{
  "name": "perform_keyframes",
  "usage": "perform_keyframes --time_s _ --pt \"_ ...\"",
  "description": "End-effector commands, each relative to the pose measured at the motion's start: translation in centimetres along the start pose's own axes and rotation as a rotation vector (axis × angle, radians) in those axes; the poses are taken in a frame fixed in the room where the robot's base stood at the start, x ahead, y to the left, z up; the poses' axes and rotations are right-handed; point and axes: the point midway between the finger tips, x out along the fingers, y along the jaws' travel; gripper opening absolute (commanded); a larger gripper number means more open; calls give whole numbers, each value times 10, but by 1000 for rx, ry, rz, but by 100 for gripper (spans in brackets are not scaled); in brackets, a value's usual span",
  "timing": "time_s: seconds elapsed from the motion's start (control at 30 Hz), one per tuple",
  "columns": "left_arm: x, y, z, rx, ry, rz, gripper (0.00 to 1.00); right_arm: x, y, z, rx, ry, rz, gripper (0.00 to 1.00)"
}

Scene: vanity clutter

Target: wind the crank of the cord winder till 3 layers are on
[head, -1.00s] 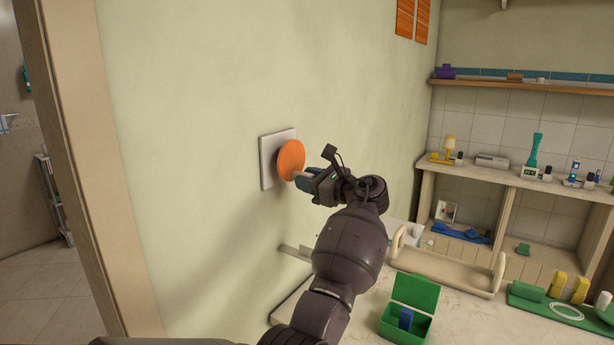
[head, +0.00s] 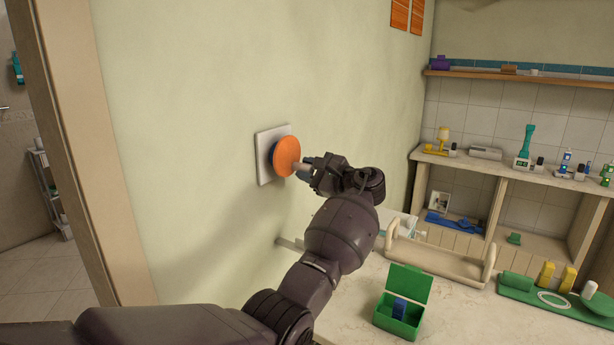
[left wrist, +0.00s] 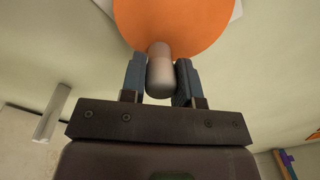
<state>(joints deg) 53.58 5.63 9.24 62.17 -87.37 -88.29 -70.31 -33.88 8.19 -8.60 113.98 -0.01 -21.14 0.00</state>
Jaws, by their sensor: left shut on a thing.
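The cord winder is on the wall, with a white square plate (head: 264,165) and an orange disc (head: 287,155) in front of it. A dark blue part shows between plate and disc; I cannot make out any cord layers. A pale round crank knob (left wrist: 160,72) sticks out from the disc, which also shows in the left wrist view (left wrist: 175,22). My left gripper (head: 303,169) has its fingers on either side of the knob and is shut on it. In the left wrist view its blue-grey fingertips (left wrist: 160,80) flank the knob. My right gripper is not in view.
Below on the counter are an open green box (head: 401,325) with a blue item inside, a beige tray with handles (head: 440,262) and a green mat with several items (head: 520,292). A pale bar (head: 290,243) sticks out from the wall below the winder. A doorway lies left.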

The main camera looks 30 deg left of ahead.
Motion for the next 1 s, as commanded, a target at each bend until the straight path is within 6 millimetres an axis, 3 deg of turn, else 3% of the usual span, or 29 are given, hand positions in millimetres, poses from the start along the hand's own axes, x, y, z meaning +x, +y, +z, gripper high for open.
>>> perform_keyframes --time_s 0.73,0.77,0.8,0.9,1.0 --pt "0 -3 0 -86 -2 0 6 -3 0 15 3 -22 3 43" --pt "0 -3 0 -86 -2 0 34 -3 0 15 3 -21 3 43" --pt "0 -3 0 -86 -2 0 40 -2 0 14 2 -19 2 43" --pt "0 -3 0 -86 -3 -1 55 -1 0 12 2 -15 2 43" --pt "0 -3 0 -86 -3 0 55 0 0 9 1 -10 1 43"
